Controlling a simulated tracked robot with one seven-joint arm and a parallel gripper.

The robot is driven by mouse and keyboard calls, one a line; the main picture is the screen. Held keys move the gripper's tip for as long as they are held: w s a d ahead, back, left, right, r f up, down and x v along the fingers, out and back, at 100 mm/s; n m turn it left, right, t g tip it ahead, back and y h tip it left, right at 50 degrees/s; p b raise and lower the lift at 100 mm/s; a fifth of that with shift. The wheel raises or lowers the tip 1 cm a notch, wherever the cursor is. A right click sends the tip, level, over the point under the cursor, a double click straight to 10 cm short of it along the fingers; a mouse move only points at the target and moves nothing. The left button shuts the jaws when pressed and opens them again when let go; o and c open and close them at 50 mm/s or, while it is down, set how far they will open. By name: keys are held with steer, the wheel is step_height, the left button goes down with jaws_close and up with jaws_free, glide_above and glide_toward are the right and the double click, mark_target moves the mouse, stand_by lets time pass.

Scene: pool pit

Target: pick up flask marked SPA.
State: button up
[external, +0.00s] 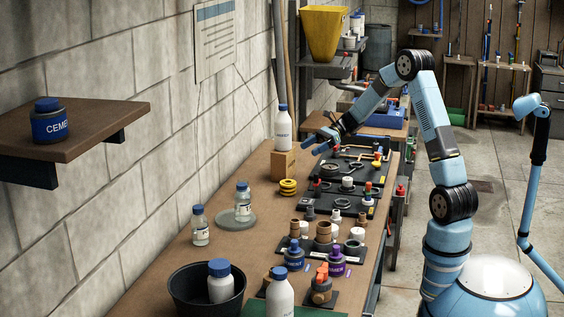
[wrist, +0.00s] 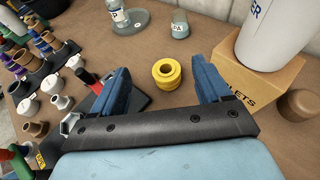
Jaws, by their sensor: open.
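My gripper (external: 314,145) is open and empty above the bench's far part, well away from both flasks.
A white bottle (external: 283,130) stands on a cardboard box (external: 284,163) close to my gripper. Yellow tape rolls (wrist: 166,73) lie between the jaws in the wrist view. Fittings fill the bench's right side. A black tub (external: 180,283) stands nearer the camera.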

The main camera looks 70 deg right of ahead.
steer(key=w+a+f+n+g+h, duration=0.3)
steer(key=w+a+f+n+h, duration=0.3)
steer(key=a+n+h, duration=0.4)
steer(key=w+a+r+n+t+h, duration=0.4)
steer(key=w+a+r+n+t, duration=0.25)
steer(key=a+r+n, duration=0.5)
steer(key=n, duration=0.2)
glide_toward(244, 179)
steer(key=x, duration=0.3)
steer(key=shift+w+d+f+m+g, duration=0.2)
steer(key=shift+f+m+g, duration=0.05)
steer(key=shift+f, duration=0.1)
steer(key=shift+a+x, duration=0.2)
steer(key=shift+x, duration=2.95)
steer(key=shift+w+r, duration=0.1)
steer(key=shift+r, duration=0.1)
steer(key=c, duration=1.1)
